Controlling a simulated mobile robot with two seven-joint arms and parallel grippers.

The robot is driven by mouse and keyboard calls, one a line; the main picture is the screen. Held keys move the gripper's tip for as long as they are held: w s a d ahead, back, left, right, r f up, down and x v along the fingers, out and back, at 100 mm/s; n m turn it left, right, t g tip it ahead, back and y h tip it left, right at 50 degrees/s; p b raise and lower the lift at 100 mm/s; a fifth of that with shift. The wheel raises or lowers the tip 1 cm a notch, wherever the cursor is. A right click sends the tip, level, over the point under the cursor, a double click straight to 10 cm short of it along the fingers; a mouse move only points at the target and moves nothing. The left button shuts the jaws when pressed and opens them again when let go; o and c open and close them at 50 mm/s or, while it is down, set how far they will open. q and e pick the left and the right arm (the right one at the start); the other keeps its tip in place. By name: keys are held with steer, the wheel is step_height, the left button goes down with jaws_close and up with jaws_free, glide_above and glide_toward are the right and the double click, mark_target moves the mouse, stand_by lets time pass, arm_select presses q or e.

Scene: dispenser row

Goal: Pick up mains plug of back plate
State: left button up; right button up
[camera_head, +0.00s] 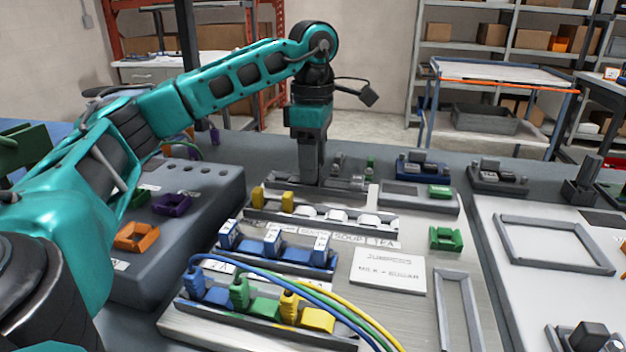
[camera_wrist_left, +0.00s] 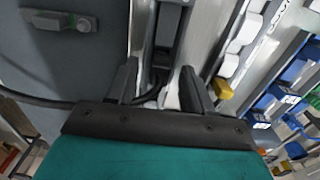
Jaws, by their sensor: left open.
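My left gripper (camera_head: 310,180) points straight down over the grey back plate (camera_head: 348,186) at the rear of the bench. In the left wrist view its two dark fingers (camera_wrist_left: 160,88) are apart. A black cable (camera_wrist_left: 155,92) curves between or beneath them, with a small pale part beside it. I cannot make out the mains plug clearly; the gripper covers that part of the plate in the head view. I cannot tell whether the fingers touch anything. My right gripper is not in view.
Yellow blocks and white pieces stand on a nearer rail (camera_head: 372,220). Blue blocks (camera_head: 272,242) and coloured plugs with cables (camera_head: 240,290) are in front. A grey box (camera_head: 215,180) is left, and a unit with a green block (camera_head: 438,191) is right.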

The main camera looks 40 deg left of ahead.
arm_select(q)
jaws_close()
stand_by(0.4)
steer(key=shift+r, duration=0.15)
step_height(320, 180, up, 10)
steer(key=p, duration=0.4)
steer(key=shift+r+p, duration=0.25)
steer(key=shift+p, duration=0.4)
